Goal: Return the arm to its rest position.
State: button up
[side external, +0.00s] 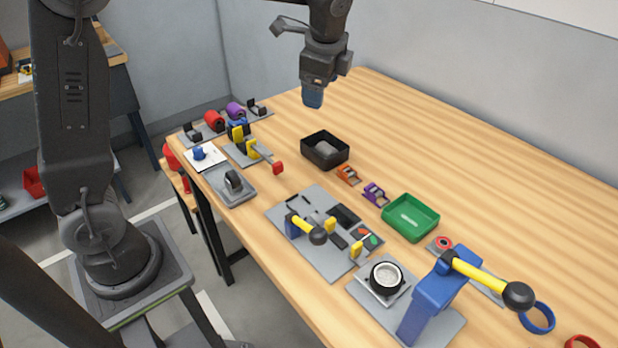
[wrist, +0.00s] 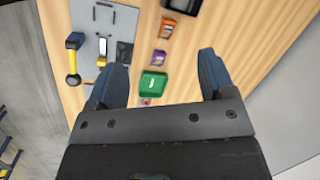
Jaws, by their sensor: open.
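My gripper (side external: 313,97) hangs high above the far part of the wooden workbench in the side view, with its blue fingertips pointing down. In the wrist view my gripper (wrist: 160,85) has its two blue fingers spread wide apart with nothing between them. It is clear of every object on the bench. The side view sees the fingers nearly edge-on, so the gap does not show there.
A black bin (side external: 312,148), a green tray (side external: 392,222) and a grey tool plate (side external: 290,255) lie on the bench (side external: 480,175). A blue stand (side external: 428,300) with a yellow-handled lever rises at the front. A grey wall (side external: 520,60) stands behind. The bench's back right is clear.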

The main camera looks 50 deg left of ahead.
jog(key=s+d+n+t+h, duration=0.1)
jog(key=s+n, duration=0.5)
jog(key=s, duration=0.6)
jog(key=s+d+n+t+h, duration=0.2)
jog(key=s+n, duration=0.4)
jog(key=s, duration=0.5)
jog(key=shift+s+f+t, duration=0.2)
jog(key=shift+s+t, duration=0.15)
jog(key=shift+t, duration=0.05)
